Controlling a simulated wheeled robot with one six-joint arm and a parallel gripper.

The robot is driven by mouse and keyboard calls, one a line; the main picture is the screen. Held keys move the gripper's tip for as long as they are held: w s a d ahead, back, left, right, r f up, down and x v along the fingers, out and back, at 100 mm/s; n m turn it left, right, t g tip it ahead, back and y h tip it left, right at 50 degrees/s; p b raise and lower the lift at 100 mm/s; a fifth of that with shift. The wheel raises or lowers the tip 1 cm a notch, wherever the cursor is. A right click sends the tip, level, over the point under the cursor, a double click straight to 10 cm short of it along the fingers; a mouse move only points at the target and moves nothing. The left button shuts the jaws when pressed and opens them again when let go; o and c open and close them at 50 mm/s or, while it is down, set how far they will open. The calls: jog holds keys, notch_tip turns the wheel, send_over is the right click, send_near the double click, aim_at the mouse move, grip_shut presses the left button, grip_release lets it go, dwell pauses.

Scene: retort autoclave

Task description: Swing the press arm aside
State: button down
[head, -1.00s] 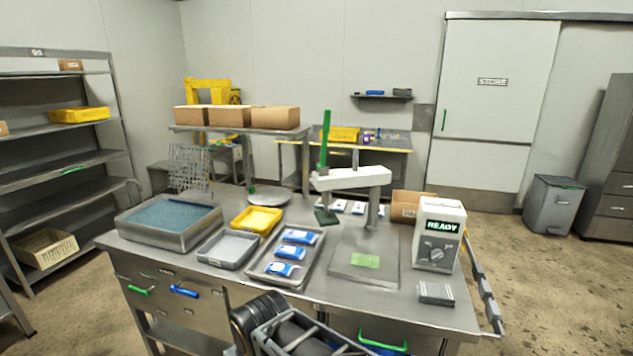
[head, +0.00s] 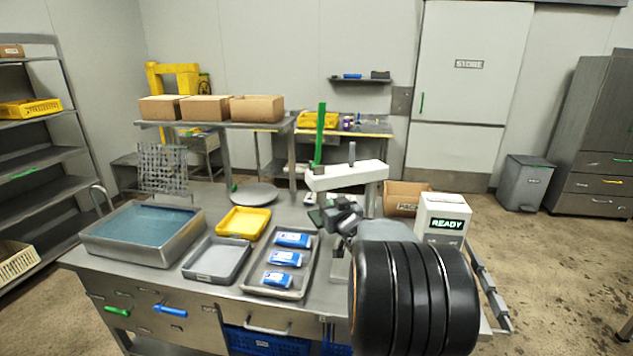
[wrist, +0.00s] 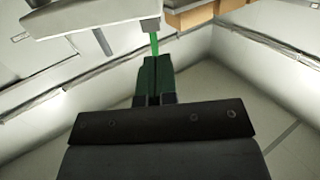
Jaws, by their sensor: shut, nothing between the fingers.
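The press arm (head: 347,176) is a white beam on a post above the table, running left from its post top. A green upright handle (head: 321,132) stands at its left end. The wrist view shows the white beam (wrist: 90,16) at the upper left and a green strip of the handle (wrist: 154,44) beyond my fingertips. My gripper (head: 327,213) is just below the beam's left end, in front of the post. In the wrist view its fingers (wrist: 155,62) are together with nothing between them. I cannot tell whether they touch the handle. My arm hides most of the press base.
A steel tray (head: 310,274) with blue-white packs, a grey tray (head: 203,277) and a yellow tray (head: 243,236) lie left of the press. A READY box (head: 443,207) and a carton (head: 403,197) stand to the right. A water basin (head: 95,248) is far left.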

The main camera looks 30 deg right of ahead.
jog(key=d, duration=0.1)
jog(key=t+p, duration=0.1)
jog(key=p, duration=0.3)
send_near(314, 180)
jog(key=shift+y, duration=0.3)
jog(key=x, duration=0.7)
jog(key=shift+w+d+r, duration=0.1)
jog(key=shift+w+d, duration=0.15)
jog(key=shift+d, duration=0.05)
